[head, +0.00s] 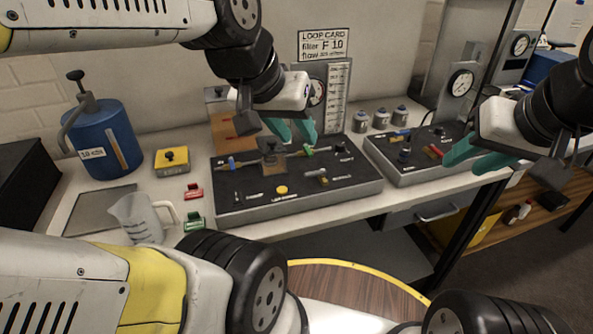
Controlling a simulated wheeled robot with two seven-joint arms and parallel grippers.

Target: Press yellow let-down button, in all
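The yellow button (282,190) sits near the front edge of the dark control panel (340,190) on the bench, with a small label below it. My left gripper (292,132) hangs above the rear part of this panel, behind and above the yellow button and apart from it. Its two teal fingers are spread with nothing seen between them. My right gripper (475,158) is at the right, in front of a second panel (405,178). Its teal fingers are apart and it looks empty.
A yellow box with a black knob (171,160), a blue canister (103,138), a clear jug (138,218) and red (193,191) and green (194,221) tags stand left of the panel. Valves and levers rise from the panel. A round wooden top (355,287) is in front.

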